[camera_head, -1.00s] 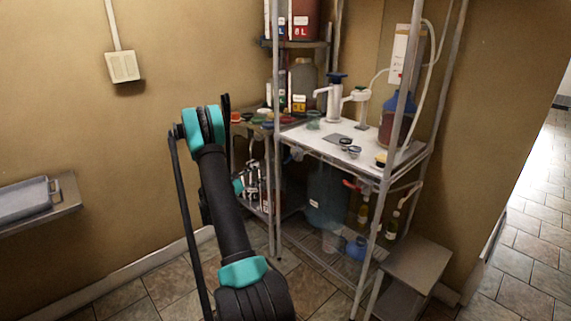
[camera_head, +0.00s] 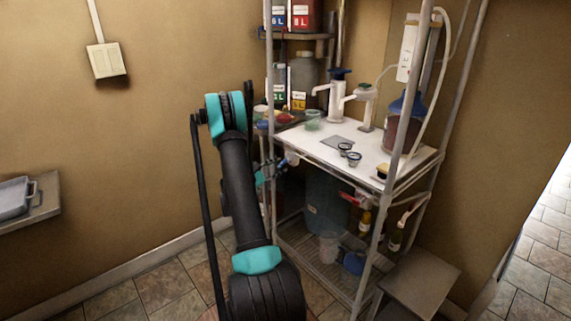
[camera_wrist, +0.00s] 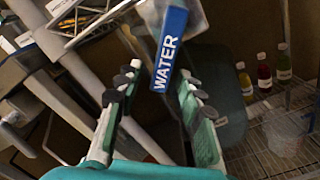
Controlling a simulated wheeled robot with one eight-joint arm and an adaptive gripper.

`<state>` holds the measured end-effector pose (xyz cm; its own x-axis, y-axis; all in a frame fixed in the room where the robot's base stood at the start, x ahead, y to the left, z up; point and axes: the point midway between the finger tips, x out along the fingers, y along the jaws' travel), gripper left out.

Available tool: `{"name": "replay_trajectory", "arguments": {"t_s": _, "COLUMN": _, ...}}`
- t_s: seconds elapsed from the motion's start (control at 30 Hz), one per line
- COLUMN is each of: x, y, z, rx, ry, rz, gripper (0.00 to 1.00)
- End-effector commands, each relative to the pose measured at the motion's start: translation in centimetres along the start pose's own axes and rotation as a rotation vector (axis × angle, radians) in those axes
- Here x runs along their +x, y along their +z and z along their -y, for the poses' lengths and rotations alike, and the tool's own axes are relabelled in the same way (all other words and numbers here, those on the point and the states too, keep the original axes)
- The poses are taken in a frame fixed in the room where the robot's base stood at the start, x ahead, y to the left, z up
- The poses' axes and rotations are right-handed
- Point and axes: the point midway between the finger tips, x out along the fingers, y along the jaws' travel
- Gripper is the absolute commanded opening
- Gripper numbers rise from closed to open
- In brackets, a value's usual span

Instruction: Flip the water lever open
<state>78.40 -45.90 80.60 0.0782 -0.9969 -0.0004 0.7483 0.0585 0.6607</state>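A blue lever (camera_wrist: 170,48) with white WATER lettering is in the wrist view, its end between the fingers of my gripper (camera_wrist: 158,80). My gripper is open, with one finger on each side of the lever. I cannot tell whether either finger touches it. In the head view my gripper (camera_head: 270,172) is small and partly hidden, at the left front corner of the shelf unit just below the white tabletop. The lever's mount is partly cut off at the top of the wrist view.
Metal posts of the shelf unit (camera_head: 378,235) stand close around my gripper. A large teal container (camera_head: 326,200) and several bottles (camera_wrist: 264,72) are below the white tabletop (camera_head: 325,150). A red lever (camera_head: 352,199) is to the right. A low stool (camera_head: 420,270) stands at the front right.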

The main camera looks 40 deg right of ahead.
Motion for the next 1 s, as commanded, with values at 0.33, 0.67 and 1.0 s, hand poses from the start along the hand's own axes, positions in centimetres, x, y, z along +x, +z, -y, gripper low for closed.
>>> {"name": "replay_trajectory", "arguments": {"t_s": 0.33, "x": 0.08, "y": 0.13, "z": 0.15, "rx": 0.0, "ry": 0.0, "rz": 0.0, "gripper": 0.38}}
{"name": "replay_trajectory", "arguments": {"t_s": 0.67, "x": 0.08, "y": 0.13, "z": 0.15, "rx": 0.0, "ry": 0.0, "rz": 0.0, "gripper": 0.0}}
{"name": "replay_trajectory", "arguments": {"t_s": 1.0, "x": 0.06, "y": 0.1, "z": 0.14, "rx": 0.0, "ry": 0.0, "rz": 0.0, "gripper": 0.0}}
